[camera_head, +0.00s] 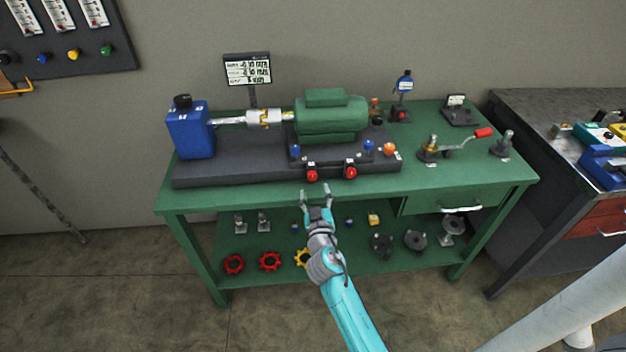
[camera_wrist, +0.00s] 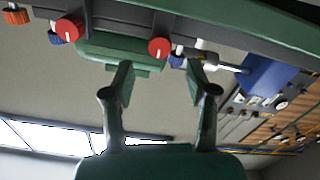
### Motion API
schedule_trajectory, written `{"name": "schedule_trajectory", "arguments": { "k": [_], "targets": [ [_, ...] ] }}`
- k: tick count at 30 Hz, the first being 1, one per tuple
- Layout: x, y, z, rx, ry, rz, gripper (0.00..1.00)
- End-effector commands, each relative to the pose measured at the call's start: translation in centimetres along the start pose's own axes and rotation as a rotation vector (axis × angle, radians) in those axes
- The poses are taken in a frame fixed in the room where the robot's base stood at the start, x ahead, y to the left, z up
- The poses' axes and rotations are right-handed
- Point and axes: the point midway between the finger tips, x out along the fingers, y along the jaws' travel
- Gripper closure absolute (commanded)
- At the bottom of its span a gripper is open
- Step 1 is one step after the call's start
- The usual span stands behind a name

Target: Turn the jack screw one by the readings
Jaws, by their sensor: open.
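Two red knobs with pale marks sit on the front edge of the dark machine base: the left one (camera_head: 312,174) and the right one (camera_head: 350,172). Labels by them are too small to read, so I cannot tell which is jack screw one. My gripper (camera_head: 316,191) is open and empty, just in front of the left red knob. In the wrist view, turned upside down, that knob (camera_wrist: 158,47) shows just beyond and between the fingertips (camera_wrist: 160,76), apparently apart from them. The readings display (camera_head: 248,70) stands behind the machine; its text is illegible.
A green motor (camera_head: 330,116) and blue housing (camera_head: 188,130) stand on the base. Blue knobs (camera_head: 295,149) (camera_head: 369,146) and an orange knob (camera_head: 390,149) are near the red ones. The lower shelf (camera_head: 340,262) holds several parts.

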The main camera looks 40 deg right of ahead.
Motion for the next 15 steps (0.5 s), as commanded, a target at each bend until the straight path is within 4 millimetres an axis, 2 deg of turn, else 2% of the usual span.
{"name": "schedule_trajectory", "arguments": {
  "k": [6,15],
  "targets": [
    [3.8,0.1,0.0,-0.001,0.000,0.001,0.43],
    [6.4,0.0,0.0,0.000,-0.001,-0.001,0.43]
  ]
}}
